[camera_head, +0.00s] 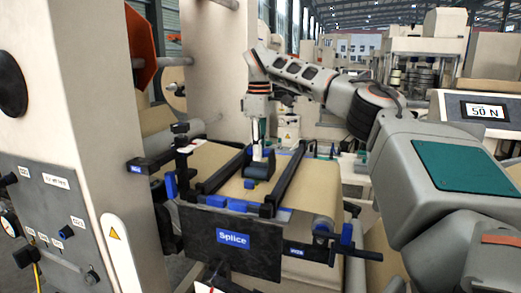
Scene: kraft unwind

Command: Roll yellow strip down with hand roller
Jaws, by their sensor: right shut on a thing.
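My right gripper (257,143) points down over the splice table and is shut on the hand roller. The hand roller (259,168) shows as a dark blue-black cylinder at the brown kraft web (228,192), between two dark rails. Whether it presses on the web or sits just above it, I cannot tell. A small pale yellowish patch (249,184) shows beside the roller and may be part of the yellow strip. The rest of the strip is hidden or cannot be told from the web. My left gripper is not in view.
The left dark rail (222,170) and right dark rail (285,178) flank the roller. A black panel with a blue Splice label (233,238) hangs at the front. A control cabinet (50,170) stands left. A display (485,111) reads 50 N at right.

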